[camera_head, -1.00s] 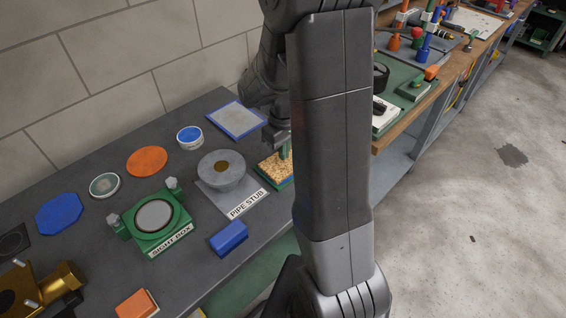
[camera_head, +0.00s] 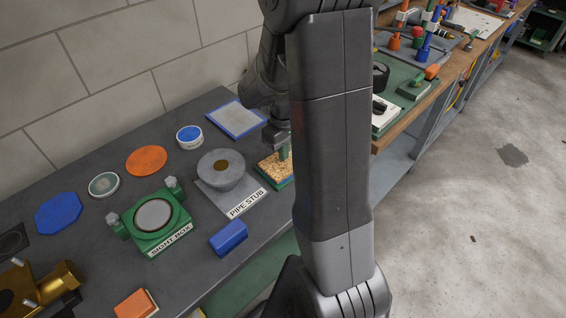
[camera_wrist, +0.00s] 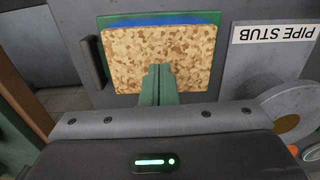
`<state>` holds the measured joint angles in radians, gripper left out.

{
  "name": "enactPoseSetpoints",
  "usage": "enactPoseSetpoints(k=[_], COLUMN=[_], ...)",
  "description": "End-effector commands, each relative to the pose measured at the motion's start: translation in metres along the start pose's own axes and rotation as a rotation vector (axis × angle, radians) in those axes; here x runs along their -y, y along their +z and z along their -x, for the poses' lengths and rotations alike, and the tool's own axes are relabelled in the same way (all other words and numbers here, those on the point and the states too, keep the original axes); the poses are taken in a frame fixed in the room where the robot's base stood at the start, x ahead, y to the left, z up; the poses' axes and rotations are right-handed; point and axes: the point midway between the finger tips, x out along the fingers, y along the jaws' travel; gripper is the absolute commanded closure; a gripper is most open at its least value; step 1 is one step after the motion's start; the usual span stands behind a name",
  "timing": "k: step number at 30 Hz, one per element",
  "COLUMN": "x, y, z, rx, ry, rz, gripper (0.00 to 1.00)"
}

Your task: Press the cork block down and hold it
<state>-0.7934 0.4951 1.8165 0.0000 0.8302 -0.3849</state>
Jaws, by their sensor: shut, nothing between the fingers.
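The cork block (camera_wrist: 128,55) is a speckled tan slab. In the wrist view it lies over a blue layer (camera_wrist: 165,19) on a green base (camera_wrist: 107,20). In the head view the cork block (camera_head: 270,166) is right of the pipe stub, partly hidden by my arm. My gripper (camera_wrist: 158,68) has its green fingers shut together with nothing between them. The fingertips point down over the cork's middle. They look at or very near its top, but I cannot tell for sure whether they touch. In the head view my gripper is mostly behind my arm.
The grey pipe stub (camera_head: 222,172) on its labelled plate stands close left of the cork block. The green sight box (camera_head: 155,218), a blue block (camera_head: 229,238) and several flat discs lie further left on the dark bench. A blue-edged panel (camera_head: 237,119) lies behind.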

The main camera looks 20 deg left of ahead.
Motion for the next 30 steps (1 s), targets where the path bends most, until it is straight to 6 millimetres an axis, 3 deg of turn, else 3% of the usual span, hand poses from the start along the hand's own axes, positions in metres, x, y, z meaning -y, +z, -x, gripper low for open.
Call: enactPoseSetpoints(k=[30], x=[0.0001], y=[0.0002], z=[-0.0100], rx=[0.000], ry=[0.000], rz=[0.000], gripper=[1.00])
